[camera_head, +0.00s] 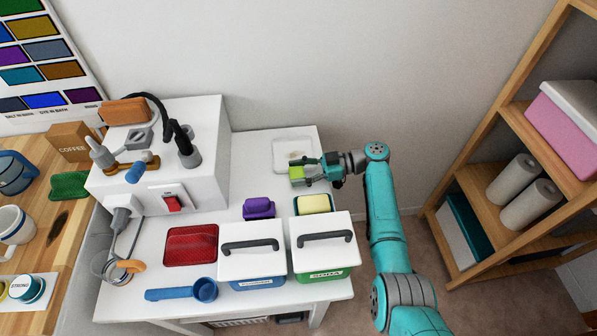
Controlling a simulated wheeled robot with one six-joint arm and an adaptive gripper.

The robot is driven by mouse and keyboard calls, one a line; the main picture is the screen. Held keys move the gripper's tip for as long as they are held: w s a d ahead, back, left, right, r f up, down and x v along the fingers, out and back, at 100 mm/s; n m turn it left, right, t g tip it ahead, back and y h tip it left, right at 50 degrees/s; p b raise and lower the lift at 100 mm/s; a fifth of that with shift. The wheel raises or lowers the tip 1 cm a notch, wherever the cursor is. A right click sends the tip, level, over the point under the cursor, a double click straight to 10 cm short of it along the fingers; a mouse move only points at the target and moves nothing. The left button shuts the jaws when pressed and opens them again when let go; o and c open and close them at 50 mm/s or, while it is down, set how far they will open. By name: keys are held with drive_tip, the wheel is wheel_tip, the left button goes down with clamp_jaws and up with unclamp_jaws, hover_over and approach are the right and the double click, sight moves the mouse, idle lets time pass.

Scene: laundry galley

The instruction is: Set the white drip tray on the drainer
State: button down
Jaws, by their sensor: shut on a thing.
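The white drip tray (291,146) is a shallow, pale, square dish at the far right corner of the white worktop. My gripper (303,170) is at the tray's near right edge, coming in from the right, and is shut on it. The fingers and a lime-green part at their tips cover that edge. I cannot tell whether the tray touches the worktop or is held just above it. A red ribbed mat (190,245) lies at the front left of the worktop; I cannot tell if it is the drainer.
A purple item (258,208) and a yellow-topped sponge (314,204) lie behind two white-lidded tubs, blue (258,282) and green (326,274). A blue scoop (182,292) lies in front. A white raised block (210,150) with switch and cables stands left. Wooden shelves (480,205) stand right.

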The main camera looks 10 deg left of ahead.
drive_tip(key=shift+f, duration=0.15)
drive_tip(key=shift+c, duration=2)
unclamp_jaws()
